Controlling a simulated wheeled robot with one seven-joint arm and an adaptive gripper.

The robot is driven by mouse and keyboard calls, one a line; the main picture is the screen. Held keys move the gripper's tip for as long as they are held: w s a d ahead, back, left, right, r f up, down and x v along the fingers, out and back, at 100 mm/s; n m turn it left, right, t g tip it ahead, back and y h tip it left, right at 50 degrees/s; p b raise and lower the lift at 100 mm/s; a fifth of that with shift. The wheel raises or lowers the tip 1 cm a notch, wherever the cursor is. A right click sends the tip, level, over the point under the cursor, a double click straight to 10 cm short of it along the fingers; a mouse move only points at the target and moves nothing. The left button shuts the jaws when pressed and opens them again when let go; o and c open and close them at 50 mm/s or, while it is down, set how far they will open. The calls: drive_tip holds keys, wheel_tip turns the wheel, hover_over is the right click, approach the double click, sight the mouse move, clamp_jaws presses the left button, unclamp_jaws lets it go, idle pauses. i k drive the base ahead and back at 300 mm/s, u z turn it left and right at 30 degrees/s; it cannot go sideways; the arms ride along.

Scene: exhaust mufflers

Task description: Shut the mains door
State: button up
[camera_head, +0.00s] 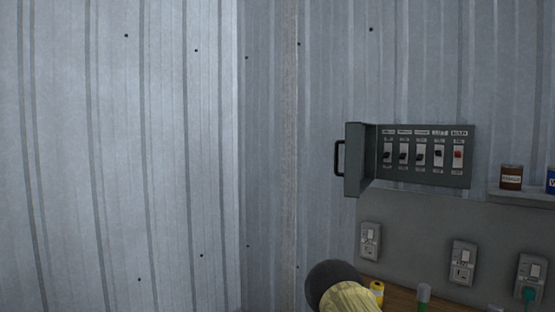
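The mains box (423,179) is a grey panel on the corrugated wall at the right. Its row of labelled switches is exposed; most are black and the far right one is red. The mains door (354,160) stands open at the box's left side, swung out from the wall. A dark handle (339,158) sticks out from the door's left. My gripper is not in view. A dark rounded part with a yellow piece shows at the bottom centre, below the door and apart from it; I cannot tell what it is.
Sockets (462,263) sit on a grey board under the box, one with a green plug (529,293). A brown jar (511,177) stands on a shelf at the right. A yellow container (377,293) stands on the wooden bench. The wall left of the door is bare.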

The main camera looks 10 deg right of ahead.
sight(360, 141)
drive_tip(key=z, duration=0.55)
drive_tip(key=k, duration=0.15)
drive_tip(key=u, duration=1.25)
drive_tip(key=i, duration=1.5)
drive_tip(key=z, duration=1.1)
drive_tip(key=i, duration=0.8)
drive_tip(key=z, duration=1.2)
drive_tip(key=i, duration=0.25)
drive_tip(key=u, duration=0.3)
drive_tip(key=k, duration=1.1)
drive_tip(key=u, duration=0.45)
